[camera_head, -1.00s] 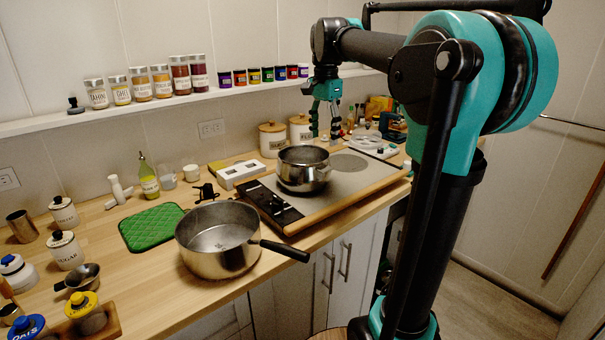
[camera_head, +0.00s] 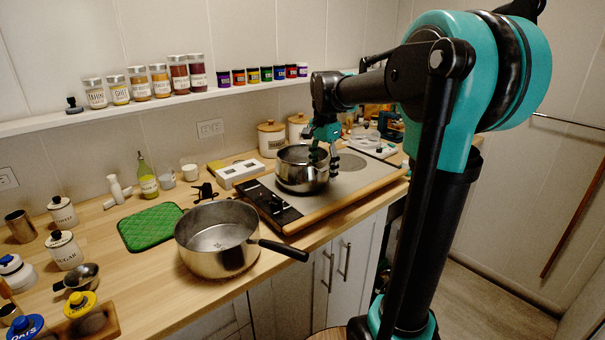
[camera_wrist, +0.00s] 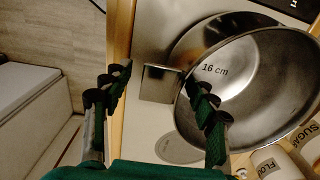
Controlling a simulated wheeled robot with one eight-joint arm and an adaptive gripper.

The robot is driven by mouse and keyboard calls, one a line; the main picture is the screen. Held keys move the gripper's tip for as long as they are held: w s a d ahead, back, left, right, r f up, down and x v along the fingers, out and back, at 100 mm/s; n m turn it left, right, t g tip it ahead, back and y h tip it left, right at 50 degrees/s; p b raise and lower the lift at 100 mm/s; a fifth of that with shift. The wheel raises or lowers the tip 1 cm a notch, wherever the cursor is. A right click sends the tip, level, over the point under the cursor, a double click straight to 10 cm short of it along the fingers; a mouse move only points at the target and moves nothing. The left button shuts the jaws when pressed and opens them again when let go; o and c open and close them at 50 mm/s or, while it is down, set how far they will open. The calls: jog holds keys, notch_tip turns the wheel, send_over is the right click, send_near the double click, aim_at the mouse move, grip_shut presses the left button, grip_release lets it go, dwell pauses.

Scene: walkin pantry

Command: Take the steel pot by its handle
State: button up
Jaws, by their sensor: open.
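The steel pot (camera_head: 298,176) stands upright on the hob at the back of the counter. In the wrist view the pot (camera_wrist: 250,95) shows its open inside, marked 16 cm. Its short, square-edged steel handle (camera_wrist: 159,84) sticks out from the rim, between my two fingers in the picture. My gripper (camera_head: 323,162) is open and points down at the pot's right side. In the wrist view my gripper (camera_wrist: 158,76) has one finger left of the handle and the other overlapping the pot's rim. Contact cannot be told.
A larger saucepan (camera_head: 219,247) with a black handle stands in front, left of the hob (camera_head: 345,189). A green mat (camera_head: 152,227), a white box (camera_head: 239,173) and canisters (camera_head: 271,138) stand around. A jar shelf (camera_head: 150,112) runs along the wall.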

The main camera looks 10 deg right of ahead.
grip_shut()
dwell(0.4)
jog(key=shift+r, duration=0.1)
